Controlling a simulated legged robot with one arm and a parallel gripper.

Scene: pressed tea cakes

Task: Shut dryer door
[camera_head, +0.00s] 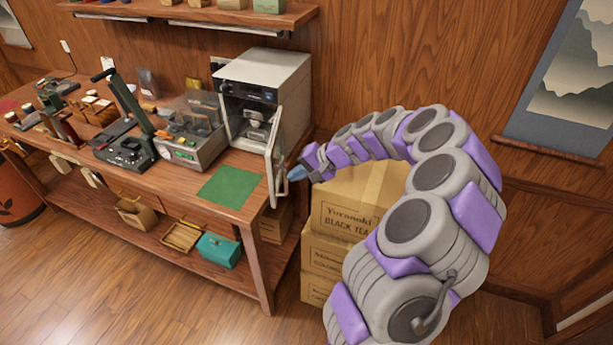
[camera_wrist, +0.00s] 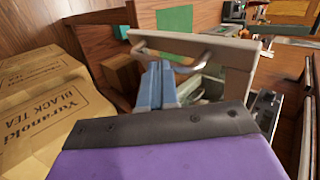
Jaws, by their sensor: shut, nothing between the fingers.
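The dryer (camera_head: 272,75) is a white box at the right end of the wooden workbench. Its glass door (camera_head: 274,160) stands open, swung out toward the front of the bench. My gripper (camera_head: 290,174) is shut and empty, with its blue fingertips at the outer right side of the door, close to the door handle (camera_head: 282,185). In the wrist view, the shut fingers (camera_wrist: 156,82) point at the pale door frame (camera_wrist: 238,52) and lie just by the curved handle (camera_wrist: 180,66). I cannot tell whether they touch it.
Tea cartons (camera_head: 345,215) are stacked right of the bench, under my arm. A green mat (camera_head: 228,187) lies on the bench in front of the dryer. A sealing machine (camera_head: 187,148) and a lever press (camera_head: 125,145) stand left of it. The wooden wall is behind.

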